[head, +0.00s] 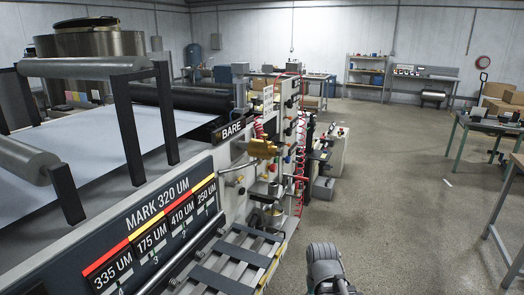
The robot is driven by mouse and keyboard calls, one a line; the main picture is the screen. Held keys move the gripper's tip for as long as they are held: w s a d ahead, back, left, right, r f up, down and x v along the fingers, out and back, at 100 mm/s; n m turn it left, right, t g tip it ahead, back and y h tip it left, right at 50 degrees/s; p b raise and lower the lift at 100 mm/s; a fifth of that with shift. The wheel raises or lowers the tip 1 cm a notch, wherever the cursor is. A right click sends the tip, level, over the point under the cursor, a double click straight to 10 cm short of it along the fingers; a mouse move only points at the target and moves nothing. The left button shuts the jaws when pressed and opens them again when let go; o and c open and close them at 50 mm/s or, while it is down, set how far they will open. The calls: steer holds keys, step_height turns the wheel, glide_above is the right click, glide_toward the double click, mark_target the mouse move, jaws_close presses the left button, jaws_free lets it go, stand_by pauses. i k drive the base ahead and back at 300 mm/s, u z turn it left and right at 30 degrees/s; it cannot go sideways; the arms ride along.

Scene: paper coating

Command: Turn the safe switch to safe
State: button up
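I cannot pick out the safe switch with certainty. The coating machine's side (284,115) holds several small knobs, valves and fittings in red, blue and other colours, too small to read. A dark grey rounded part of my own arm shows at the bottom, right of the machine. My gripper's fingers are not visible.
The machine's front panel (150,232) reads "MARK 320 UM". A slatted metal step (222,266) lies at its foot. Red hoses (302,150) hang along its side. A green-legged table (490,124) stands at right. The concrete floor (395,200) between is clear.

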mark_target(273, 168)
steer(key=z, duration=0.35)
steer(key=i, duration=1.55)
steer(key=z, duration=0.4)
